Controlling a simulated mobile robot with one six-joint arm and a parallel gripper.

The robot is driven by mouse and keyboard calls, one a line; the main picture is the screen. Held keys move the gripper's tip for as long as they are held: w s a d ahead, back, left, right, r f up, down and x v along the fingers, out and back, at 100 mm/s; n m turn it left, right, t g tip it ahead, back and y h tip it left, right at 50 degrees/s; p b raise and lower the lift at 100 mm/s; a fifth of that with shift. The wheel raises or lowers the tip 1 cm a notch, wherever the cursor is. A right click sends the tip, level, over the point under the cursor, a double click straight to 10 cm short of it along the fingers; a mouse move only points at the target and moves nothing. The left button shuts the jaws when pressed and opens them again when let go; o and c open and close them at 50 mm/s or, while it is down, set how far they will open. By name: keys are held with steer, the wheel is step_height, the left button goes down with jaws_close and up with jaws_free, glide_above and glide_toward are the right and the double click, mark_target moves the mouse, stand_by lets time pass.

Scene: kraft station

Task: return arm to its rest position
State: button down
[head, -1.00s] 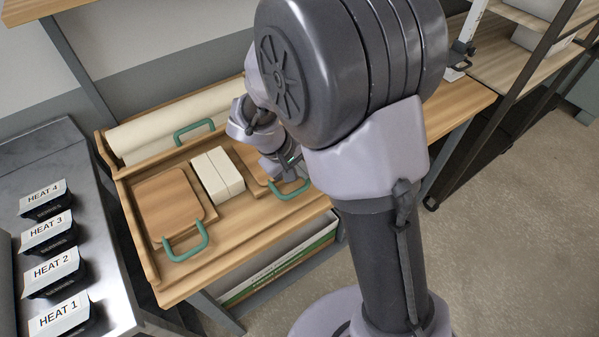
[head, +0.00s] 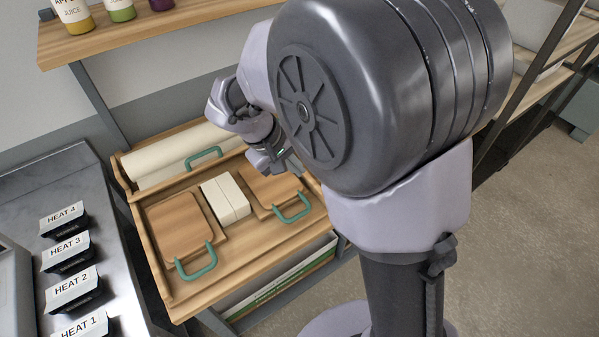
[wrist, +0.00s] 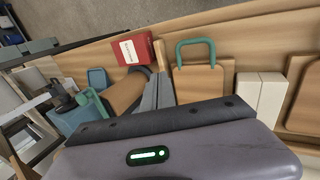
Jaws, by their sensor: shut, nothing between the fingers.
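My gripper (head: 284,162) is above the right part of the wooden workbench in the head view, near the right-hand wooden board (head: 268,188) with a green handle. Large links of my arm fill the right half of that view and hide much behind them. In the wrist view my gripper's fingers (wrist: 158,88) show together, with nothing held between them. The green-handled board (wrist: 202,82) lies just to the right of the fingers there.
White blocks (head: 226,199) sit between the right board and a left board (head: 182,228). A white roll (head: 175,150) lies at the back. Labelled black HEAT containers (head: 66,252) stand on the metal counter at left. Bottles (head: 118,8) stand on a shelf above.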

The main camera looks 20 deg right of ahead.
stand_by(0.4)
steer(key=s+a+r+m+t+y+b, duration=0.1)
steer(key=s+r+m+t+y+b, duration=0.1)
steer(key=s, duration=0.8)
steer(key=s+a+r+m+t+y+b, duration=0.2)
steer(key=s+m+y+b, duration=0.3)
steer(key=s, duration=0.4)
steer(key=shift+s+m+b, duration=0.3)
steer(key=shift+s+m, duration=0.05)
steer(key=shift+m, duration=0.15)
